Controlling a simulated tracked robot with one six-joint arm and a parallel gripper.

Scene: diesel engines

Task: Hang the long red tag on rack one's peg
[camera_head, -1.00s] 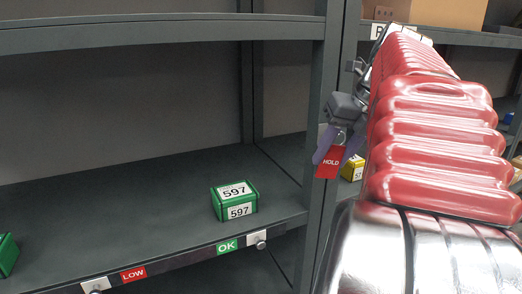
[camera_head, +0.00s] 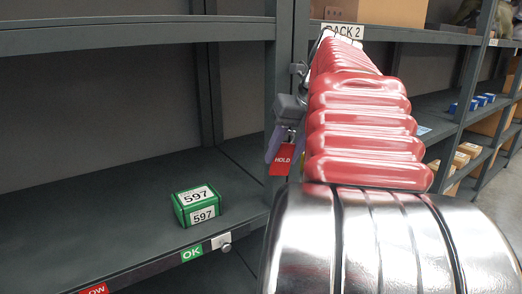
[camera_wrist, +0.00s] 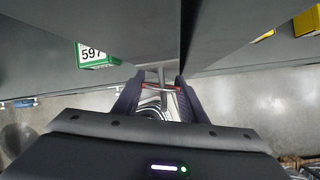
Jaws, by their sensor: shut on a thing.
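The red tag (camera_head: 283,158) reads HOLD and hangs below my gripper's purple fingers (camera_head: 287,140). My gripper is shut on its top end, in front of a grey rack upright. In the wrist view, a thin reddish edge lies between the fingertips (camera_wrist: 155,88), with pale metal behind it. The sign RACK 2 (camera_head: 342,32) is on the upper shelf edge behind my arm. I see no sign reading rack one. I cannot make out a bare peg for the tag.
A green box marked 597 (camera_head: 197,205) stands on the left rack's shelf (camera_head: 110,215). That shelf edge carries red LOW and green OK (camera_head: 191,254) labels and a round knob (camera_head: 226,247). The rack upright (camera_head: 283,70) stands close to my gripper. Open floor shows at right.

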